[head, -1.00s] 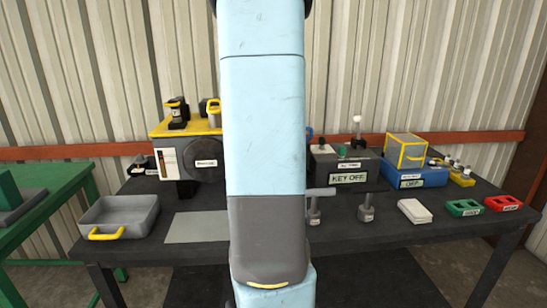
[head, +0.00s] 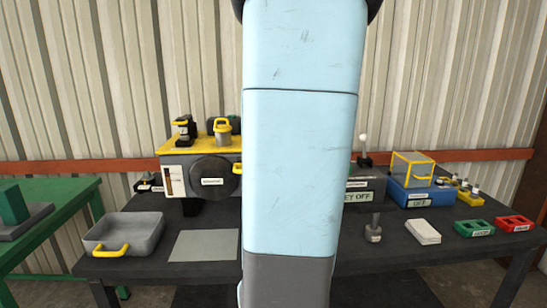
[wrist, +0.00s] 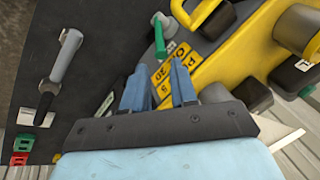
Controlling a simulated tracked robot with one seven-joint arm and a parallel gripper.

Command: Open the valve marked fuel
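My gripper (wrist: 160,82) shows in the wrist view with its two blue fingers apart and nothing visibly between them. It is hidden behind my arm in the head view. I cannot read "fuel" on any label.
A yellow-topped machine (head: 172,144) stands on the bench left of my arm. A grey tray (head: 132,230) is at the bench's left. A KEY OFF box (head: 357,197), a blue box (head: 422,195), a green bin (head: 474,229) and a red bin (head: 515,224) are to the right.

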